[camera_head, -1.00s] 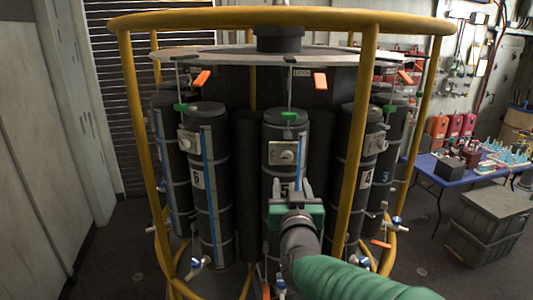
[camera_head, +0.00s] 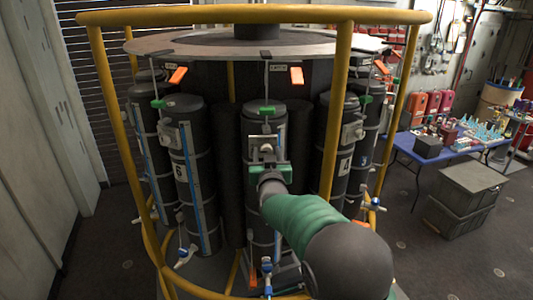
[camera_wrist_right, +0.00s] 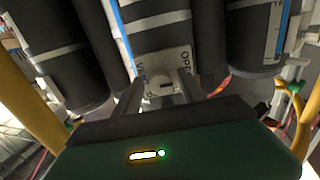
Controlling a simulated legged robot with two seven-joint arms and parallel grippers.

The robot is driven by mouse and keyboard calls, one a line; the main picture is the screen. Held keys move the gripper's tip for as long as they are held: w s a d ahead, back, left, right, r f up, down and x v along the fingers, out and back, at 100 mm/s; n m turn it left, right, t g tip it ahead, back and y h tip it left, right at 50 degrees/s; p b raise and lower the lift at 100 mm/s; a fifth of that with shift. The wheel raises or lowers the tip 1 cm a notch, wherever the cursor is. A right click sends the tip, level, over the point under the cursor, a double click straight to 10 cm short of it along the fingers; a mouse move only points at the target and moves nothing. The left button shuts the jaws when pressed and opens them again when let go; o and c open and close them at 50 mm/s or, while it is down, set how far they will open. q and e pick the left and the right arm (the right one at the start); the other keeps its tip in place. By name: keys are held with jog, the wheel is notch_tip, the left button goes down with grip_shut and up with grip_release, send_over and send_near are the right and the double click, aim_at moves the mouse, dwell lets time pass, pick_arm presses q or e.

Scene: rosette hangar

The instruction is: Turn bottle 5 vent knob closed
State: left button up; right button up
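Bottle 5 (camera_head: 264,122) is the dark cylinder at the front middle of the rack, with a green piece on top. Its number is hidden behind my arm. Its pale vent plate (camera_head: 254,142) shows just above my right gripper (camera_head: 267,158). In the right wrist view, the vent knob (camera_wrist_right: 164,88) sits on the plate (camera_wrist_right: 172,66), which bears partly hidden "OPEN" lettering. The two fingers of my right gripper (camera_wrist_right: 160,95) are apart, one on each side of the knob. I cannot tell whether they touch it. My left gripper is not in view.
A yellow tube frame (camera_head: 344,100) surrounds the rack, with an upright right of my arm. Bottle 6 (camera_head: 186,140) and bottle 4 (camera_head: 335,135) stand either side. A blue table (camera_head: 405,145) and grey crates (camera_head: 465,190) stand at the right.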

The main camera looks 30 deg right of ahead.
jog(key=shift+d+f, duration=0.1)
jog(key=shift+d, duration=0.2)
jog(key=c, duration=0.5)
jog(key=shift+c, duration=1.1)
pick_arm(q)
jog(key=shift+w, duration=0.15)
pick_arm(e)
jog(key=shift+w+a, duration=0.15)
jog(key=shift+a, duration=0.25)
grip_shut()
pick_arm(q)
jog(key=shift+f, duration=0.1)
pick_arm(e)
jog(key=shift+d, duration=0.1)
